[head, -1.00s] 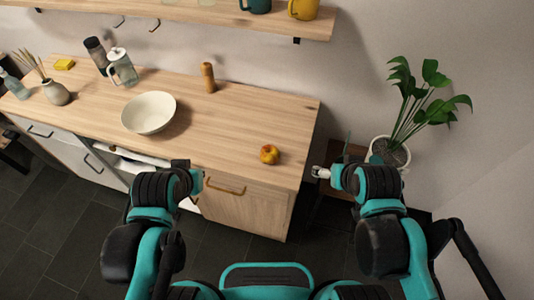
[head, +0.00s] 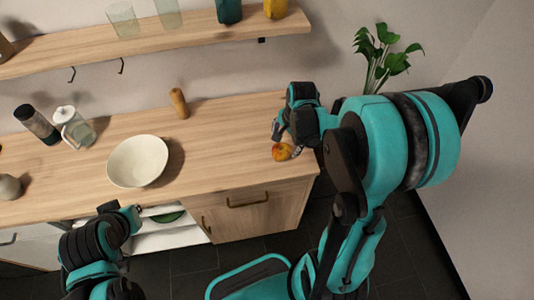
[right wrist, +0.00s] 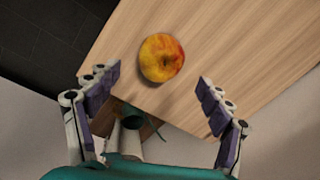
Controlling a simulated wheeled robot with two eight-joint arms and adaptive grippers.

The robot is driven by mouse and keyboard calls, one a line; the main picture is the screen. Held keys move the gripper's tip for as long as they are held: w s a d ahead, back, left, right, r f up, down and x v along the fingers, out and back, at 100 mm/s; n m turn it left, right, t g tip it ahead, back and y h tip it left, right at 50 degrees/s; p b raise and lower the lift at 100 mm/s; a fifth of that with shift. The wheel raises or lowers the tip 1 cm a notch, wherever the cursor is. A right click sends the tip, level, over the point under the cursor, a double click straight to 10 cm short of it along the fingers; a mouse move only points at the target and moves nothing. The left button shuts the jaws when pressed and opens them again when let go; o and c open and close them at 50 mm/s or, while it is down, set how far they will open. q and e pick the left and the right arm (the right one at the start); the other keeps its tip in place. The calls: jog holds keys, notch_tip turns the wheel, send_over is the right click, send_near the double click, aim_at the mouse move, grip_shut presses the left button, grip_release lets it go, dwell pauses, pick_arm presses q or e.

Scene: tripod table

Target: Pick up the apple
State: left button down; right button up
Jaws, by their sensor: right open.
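The apple (head: 282,152), yellow and red, sits on the wooden counter (head: 225,140) near its right end. My right gripper (head: 281,128) is above and beside it in the head view, partly hiding the counter behind. In the right wrist view the apple (right wrist: 161,58) lies on the counter beyond the two spread fingers of the right gripper (right wrist: 158,97), apart from them. The right gripper is open and empty. My left arm (head: 95,240) is at the lower left of the head view, in front of the cabinet; its finger state does not show clearly.
A white bowl (head: 138,161) stands left of the apple, with a wooden pepper mill (head: 179,103) behind. A glass press (head: 75,128) and a dark bottle (head: 37,124) stand further left. A shelf (head: 180,38) hangs above. The counter between bowl and apple is clear.

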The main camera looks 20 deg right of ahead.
aim_at(282, 148)
jog(key=f+b, duration=0.1)
jog(key=f, duration=0.2)
jog(key=shift+w, duration=0.2)
jog(key=f, duration=0.1)
jog(key=f+b, duration=0.1)
jog(key=f, duration=0.1)
jog(key=a+f+b, duration=0.1)
jog(key=shift+w+f, duration=0.15)
jog(key=shift+w, duration=0.2)
jog(key=shift+w+d+f, duration=0.1)
jog(key=shift+f, duration=0.1)
jog(key=shift+r, duration=0.1)
jog(key=c, duration=1.4)
